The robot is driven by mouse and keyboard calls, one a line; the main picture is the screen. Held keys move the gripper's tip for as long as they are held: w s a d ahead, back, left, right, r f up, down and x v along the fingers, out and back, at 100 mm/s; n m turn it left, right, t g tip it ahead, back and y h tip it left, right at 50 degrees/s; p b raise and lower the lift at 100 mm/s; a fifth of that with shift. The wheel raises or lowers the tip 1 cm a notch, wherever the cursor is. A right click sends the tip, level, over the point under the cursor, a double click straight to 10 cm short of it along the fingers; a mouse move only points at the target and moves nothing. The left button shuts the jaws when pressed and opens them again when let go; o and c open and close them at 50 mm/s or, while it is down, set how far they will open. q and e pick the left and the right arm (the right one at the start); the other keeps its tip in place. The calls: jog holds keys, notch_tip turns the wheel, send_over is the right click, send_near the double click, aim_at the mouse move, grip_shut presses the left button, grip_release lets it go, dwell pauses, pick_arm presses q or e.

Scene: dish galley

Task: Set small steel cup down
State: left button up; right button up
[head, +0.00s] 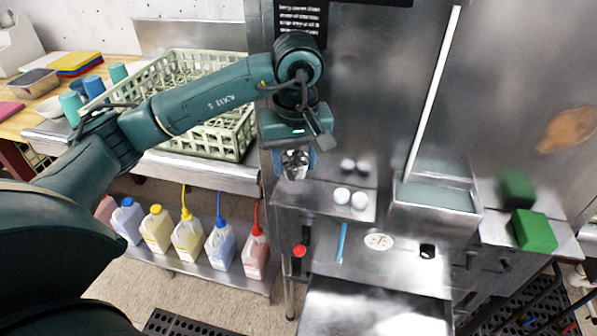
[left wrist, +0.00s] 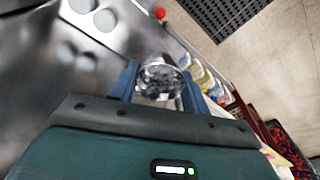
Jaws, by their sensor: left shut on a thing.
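My left gripper (head: 299,162) hangs over the left end of the steel counter. It is shut on a small steel cup (head: 294,165), which is shiny and sits between the blue fingers. In the left wrist view the cup (left wrist: 160,78) shows between the two fingers of the gripper (left wrist: 160,85). Bare steel counter (head: 300,199) lies around and below the cup. I cannot tell whether the cup touches the counter. My right gripper is not in view.
Two white round things (head: 350,197) stand on the counter right of the cup, with their reflections behind. A steel bin (head: 437,212) and a green block (head: 533,231) are further right. A pale green dish rack (head: 225,142) stands left. Several bottles (head: 188,238) line the lower shelf.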

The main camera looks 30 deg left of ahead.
aim_at(297, 159)
pick_arm(q)
jog(key=shift+w+a+r, duration=0.1)
jog(key=shift+w+a, duration=0.15)
jog(key=shift+w, duration=0.7)
notch_tip(297, 159, down, 2)
jog(key=shift+f+p, duration=0.2)
jog(key=shift+p, duration=0.15)
notch_tip(297, 159, down, 4)
jog(key=shift+r+p, duration=0.2)
jog(key=shift+p, duration=0.2)
jog(key=shift+w+f+p, duration=0.15)
jog(key=shift+f+p, duration=0.15)
jog(key=shift+w+f, duration=0.1)
jog(key=shift+f, duration=0.15)
jog(key=shift+f+b, duration=0.3)
jog(key=o, duration=0.6)
jog(key=shift+c, duration=0.2)
jog(key=o, duration=0.4)
jog(key=shift+r, duration=0.1)
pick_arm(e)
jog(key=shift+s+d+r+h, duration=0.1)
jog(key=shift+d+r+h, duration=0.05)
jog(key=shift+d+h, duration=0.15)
